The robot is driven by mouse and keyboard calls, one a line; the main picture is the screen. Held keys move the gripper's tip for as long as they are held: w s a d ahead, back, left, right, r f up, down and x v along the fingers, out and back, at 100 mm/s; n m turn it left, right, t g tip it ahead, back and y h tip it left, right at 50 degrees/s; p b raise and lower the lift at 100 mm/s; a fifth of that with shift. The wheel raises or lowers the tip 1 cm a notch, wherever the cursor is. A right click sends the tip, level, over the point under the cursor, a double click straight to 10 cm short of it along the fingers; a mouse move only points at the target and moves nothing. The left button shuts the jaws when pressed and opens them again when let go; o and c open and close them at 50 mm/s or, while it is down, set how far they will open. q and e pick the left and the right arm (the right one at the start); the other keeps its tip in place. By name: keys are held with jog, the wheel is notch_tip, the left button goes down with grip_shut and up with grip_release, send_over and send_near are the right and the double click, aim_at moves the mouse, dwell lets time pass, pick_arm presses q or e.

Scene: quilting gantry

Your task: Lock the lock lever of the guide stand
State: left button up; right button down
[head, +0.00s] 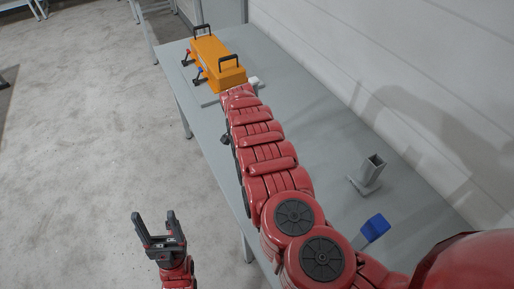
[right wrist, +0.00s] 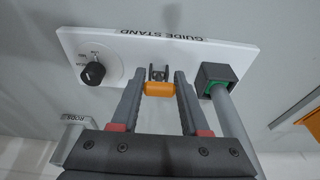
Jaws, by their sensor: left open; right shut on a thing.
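The guide stand (right wrist: 190,48) is a white labelled plate in the right wrist view. Its orange lock lever (right wrist: 160,89) sits on a small black bracket in the middle. My right gripper (right wrist: 160,84) is shut on the lever, with one finger on each side. A black knob (right wrist: 92,74) on a round dial is to the left; its markings are too small to read. In the head view my right arm hides the right gripper and most of the stand. My left gripper (head: 155,216) is open and empty, over the floor left of the table.
A grey rod (right wrist: 232,125) runs from a black, green-ringed socket (right wrist: 217,72) right of the lever. An orange case (head: 216,62) with black handles stands at the table's far end. A grey square tube (head: 369,172) and blue block (head: 376,227) stand right of my arm.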

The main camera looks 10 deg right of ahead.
jog(key=shift+s+a+f, duration=0.1)
jog(key=shift+a, duration=0.05)
jog(key=shift+c, duration=2)
grip_release()
jog(key=shift+r, duration=0.3)
jog(key=b+v, duration=0.5)
jog(key=v, duration=1.2)
jog(key=shift+f, duration=0.1)
